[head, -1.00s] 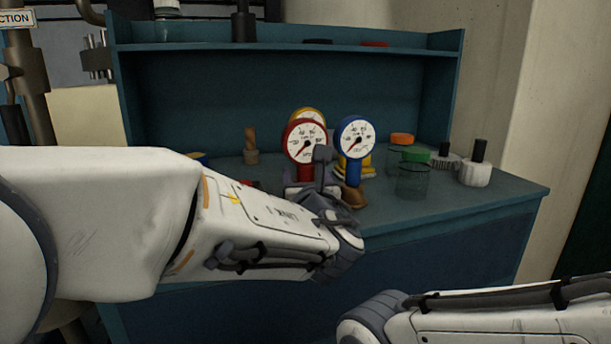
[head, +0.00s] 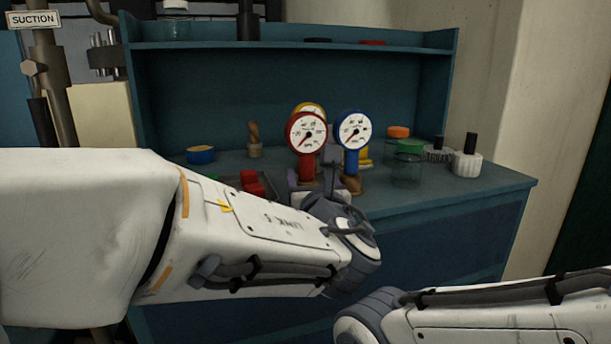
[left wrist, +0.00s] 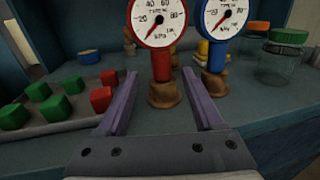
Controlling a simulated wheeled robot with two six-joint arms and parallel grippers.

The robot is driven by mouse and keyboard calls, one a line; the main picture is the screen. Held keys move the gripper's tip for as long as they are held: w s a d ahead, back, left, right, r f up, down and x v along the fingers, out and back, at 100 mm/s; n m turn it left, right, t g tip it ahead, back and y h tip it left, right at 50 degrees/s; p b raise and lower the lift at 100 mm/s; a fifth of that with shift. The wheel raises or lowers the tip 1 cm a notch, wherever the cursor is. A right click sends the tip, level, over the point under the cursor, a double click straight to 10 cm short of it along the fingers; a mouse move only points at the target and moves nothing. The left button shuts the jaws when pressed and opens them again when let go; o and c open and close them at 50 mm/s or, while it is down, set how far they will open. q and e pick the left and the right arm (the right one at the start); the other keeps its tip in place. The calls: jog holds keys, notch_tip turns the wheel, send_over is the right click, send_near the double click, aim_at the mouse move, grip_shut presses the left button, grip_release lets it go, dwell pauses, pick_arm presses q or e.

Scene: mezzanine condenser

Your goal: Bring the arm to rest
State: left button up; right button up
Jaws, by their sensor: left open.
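My left gripper (head: 318,182) is in front of the gauges on the bench, partly hidden by my own wrist in the head view. In the left wrist view its two purple-grey fingers (left wrist: 160,90) are spread with nothing held between them. A red gauge (head: 306,133) stands upright beyond the fingers, and its brown foot shows in the gap in the left wrist view (left wrist: 165,94). A blue gauge (head: 354,131) stands upright to its right. A yellow gauge (head: 311,107) is mostly hidden behind the red one. My right forearm shows at the lower right; its gripper is out of view.
The blue bench (head: 455,198) has a back panel and upper shelf. A tray (left wrist: 60,126) of red and green blocks lies left of the gripper. Jars with orange (head: 398,131) and green (head: 410,146) lids and a white knob-like piece (head: 467,164) stand on the right.

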pick_arm(q)
jog(key=s+a+n+g+p, duration=0.1)
jog(key=a+n+p, duration=0.1)
jog(key=p, duration=0.1)
jog(key=s+a+r+n+g+y+p, duration=0.1)
jog(key=a+n+g+p, duration=0.1)
jog(key=p, duration=0.1)
jog(key=s+a+n+g+y+p, duration=0.1)
jog(key=a+n+p, duration=0.1)
jog(key=p, duration=0.1)
jog(key=shift+s+a+r+n+g+p, duration=0.3)
jog(key=shift+s+a+n+g, duration=0.05)
jog(key=shift+n+g, duration=0.05)
jog(key=s+a+n+g+p, duration=0.4)
jog(key=s+n+g+p, duration=0.1)
jog(key=s+n+p, duration=0.3)
jog(key=s+d+r+n+g+h+p, duration=0.2)
jog(key=s+r+n+g+p, duration=0.1)
jog(key=s+n+p, duration=0.3)
jog(key=s+d+r+n+g+h+p, duration=0.2)
jog(key=s+r+n+g+p, duration=0.2)
jog(key=s+p, duration=0.6)
jog(key=s+n+g, duration=0.1)
jog(key=n, duration=0.1)
jog(key=shift+s+d+r+n+h+p, duration=0.2)
jog(key=shift+d+r+n+h+p, duration=0.1)
jog(key=shift+n+h+p, duration=0.1)
